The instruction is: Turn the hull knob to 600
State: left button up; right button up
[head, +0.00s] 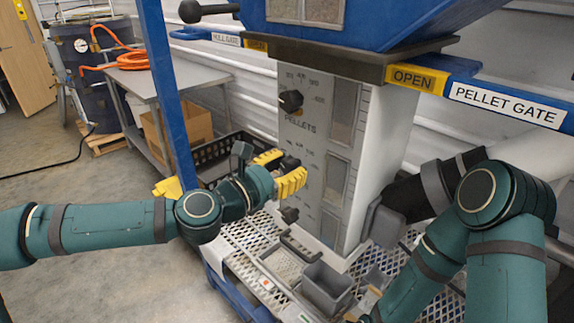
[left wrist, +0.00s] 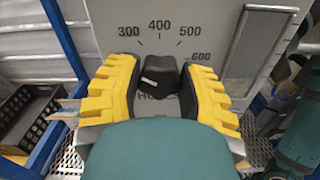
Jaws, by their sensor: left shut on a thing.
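The hull knob (left wrist: 160,72) is a black knob on the pale hopper panel (left wrist: 215,35), under a printed scale reading 300, 400, 500 and 600. My left gripper (left wrist: 163,85) is shut on it, with one yellow finger on each side. The label below it is mostly hidden by the gripper, and I cannot tell which mark the knob points to. In the head view my left gripper (head: 289,168) reaches the middle of the panel's front, and the knob is mostly covered. My right arm (head: 490,200) is bent at the right; its gripper is hidden.
The pellet gate handle (head: 505,102) juts out at upper right. A blue post (head: 166,90) stands left of the panel. A grey bin (head: 327,286) rests on the mesh shelf.

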pick_arm(q)
jog(key=m, duration=0.3)
jog(key=shift+m, duration=0.4)
jog(key=m, duration=0.3)
jog(key=shift+m+p, duration=0.3)
jog(key=shift+p, duration=0.05)
jog(key=m, duration=1.3)
jog(key=shift+d+m, duration=0.1)
jog(key=shift+m, duration=0.3)
jog(key=m+b, duration=0.1)
jog(key=m, duration=0.5)
jog(key=shift+f+m, duration=0.1)
jog(key=shift+m, duration=0.2)
jog(key=o, duration=1.2)
